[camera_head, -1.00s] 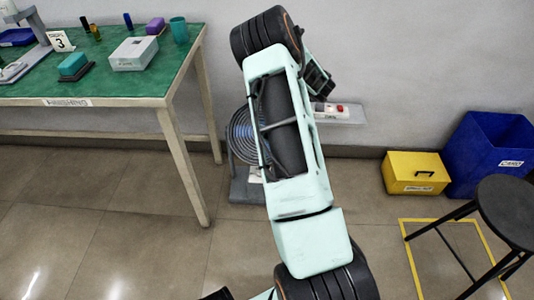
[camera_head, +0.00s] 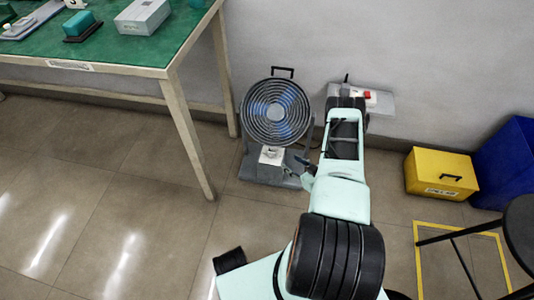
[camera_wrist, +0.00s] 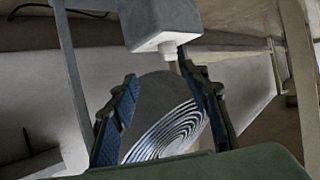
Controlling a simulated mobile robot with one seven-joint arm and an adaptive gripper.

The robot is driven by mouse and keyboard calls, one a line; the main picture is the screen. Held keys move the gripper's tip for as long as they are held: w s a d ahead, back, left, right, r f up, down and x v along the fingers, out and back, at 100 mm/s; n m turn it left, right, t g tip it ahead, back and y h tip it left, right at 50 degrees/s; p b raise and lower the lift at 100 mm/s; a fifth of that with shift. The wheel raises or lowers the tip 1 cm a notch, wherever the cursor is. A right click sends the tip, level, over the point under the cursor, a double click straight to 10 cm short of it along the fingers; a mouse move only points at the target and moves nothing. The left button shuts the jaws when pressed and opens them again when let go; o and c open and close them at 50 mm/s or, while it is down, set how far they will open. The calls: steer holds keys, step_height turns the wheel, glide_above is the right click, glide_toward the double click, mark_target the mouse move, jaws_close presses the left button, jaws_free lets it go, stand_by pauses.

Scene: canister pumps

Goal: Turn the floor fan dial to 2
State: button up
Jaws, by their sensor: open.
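The floor fan (camera_head: 275,112) stands on the floor against the wall, its round grille facing the head camera. Its pale control box (camera_head: 271,156) sits low in front on the grey base, with the small dial (camera_head: 271,152) on it; its setting is too small to read. My gripper (camera_head: 299,168) is low, just right of the box and apart from it. In the wrist view, my open gripper (camera_wrist: 160,73) has its blue-padded fingers spread. The control box (camera_wrist: 155,20) shows beyond the fingertips at the top, with a white knob-like part on it. Grille rings show between the fingers.
A green-topped table (camera_head: 105,50) stands at left, its front leg (camera_head: 190,135) left of the fan. A yellow box (camera_head: 440,174), blue bin (camera_head: 505,165) and black stool (camera_head: 520,225) are at right.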

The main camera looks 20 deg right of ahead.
mark_target(273, 154)
steer(key=shift+t, duration=0.4)
steer(key=b+x, duration=0.1)
steer(key=x, duration=0.2)
steer(key=a+b+x, duration=0.1)
steer(key=x, duration=0.3)
steer(key=b+x, duration=0.1)
steer(key=x, duration=0.2)
steer(key=shift+a+f+b, duration=0.35)
steer(key=shift+f, duration=0.2)
steer(key=shift+w+a+f, duration=0.15)
steer(key=shift+w, duration=0.4)
steer(key=shift+c, duration=0.6)
steer(key=c, duration=1)
